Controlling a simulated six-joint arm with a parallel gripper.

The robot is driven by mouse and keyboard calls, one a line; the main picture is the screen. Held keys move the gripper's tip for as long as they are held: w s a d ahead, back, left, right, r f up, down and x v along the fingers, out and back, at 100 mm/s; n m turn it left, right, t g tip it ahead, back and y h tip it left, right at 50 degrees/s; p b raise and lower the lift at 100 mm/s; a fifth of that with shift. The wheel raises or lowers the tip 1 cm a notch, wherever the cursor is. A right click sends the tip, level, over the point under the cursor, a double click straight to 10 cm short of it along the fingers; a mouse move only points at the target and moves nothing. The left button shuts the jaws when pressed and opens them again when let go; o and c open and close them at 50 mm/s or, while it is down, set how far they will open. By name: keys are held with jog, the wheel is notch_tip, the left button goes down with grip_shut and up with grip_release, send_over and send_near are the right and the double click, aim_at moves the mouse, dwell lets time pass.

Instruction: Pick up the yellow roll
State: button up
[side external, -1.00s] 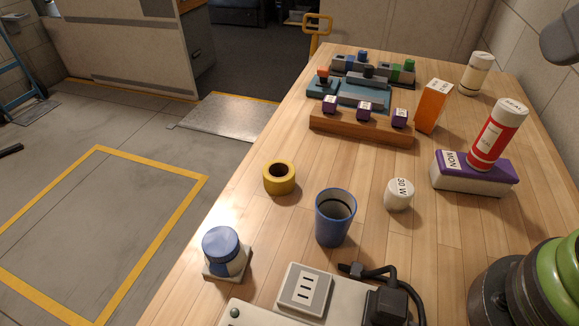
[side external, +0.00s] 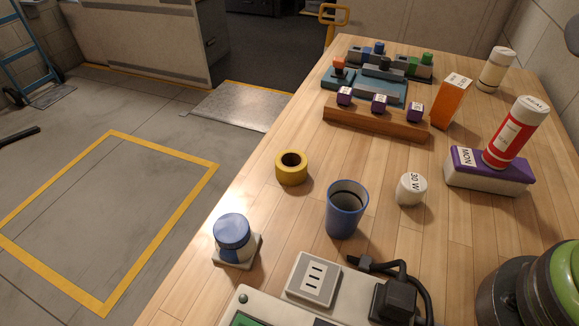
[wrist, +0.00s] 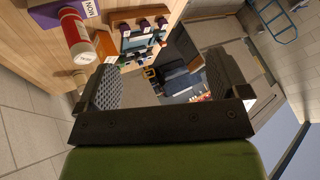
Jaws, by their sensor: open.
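The yellow roll (side external: 291,176) stands on its flat end on the wooden table, near the left edge in the side view, with its dark hole facing up. Nothing touches it. My gripper (wrist: 165,80) shows in the wrist view with its two dark fingers wide apart and nothing between them. It points out over the table toward the room beyond, and I cannot make out the roll in that view. The fingers are not visible in the side view.
A blue cup (side external: 345,213) stands just right and in front of the roll. A white round piece (side external: 411,190), a blue-capped jar (side external: 233,237) and a power strip (side external: 330,290) are nearby. A wooden rack (side external: 375,124) is behind. Bare table lies around the roll.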

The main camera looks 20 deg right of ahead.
jog(key=shift+w, duration=0.1)
jog(key=n+g+h, duration=0.2)
jog(key=g+h, duration=0.1)
jog(key=g, duration=0.1)
send_over(291, 161)
jog(key=s+a, duration=0.2)
jog(key=s, duration=0.2)
jog(key=f, duration=2.4)
jog(key=shift+w+d+f, duration=0.15)
jog(key=shift+w+d, duration=0.05)
jog(key=shift+d, duration=0.05)
jog(key=shift+x, duration=3.1)
jog(key=shift+d, duration=0.15)
jog(key=c, duration=1)
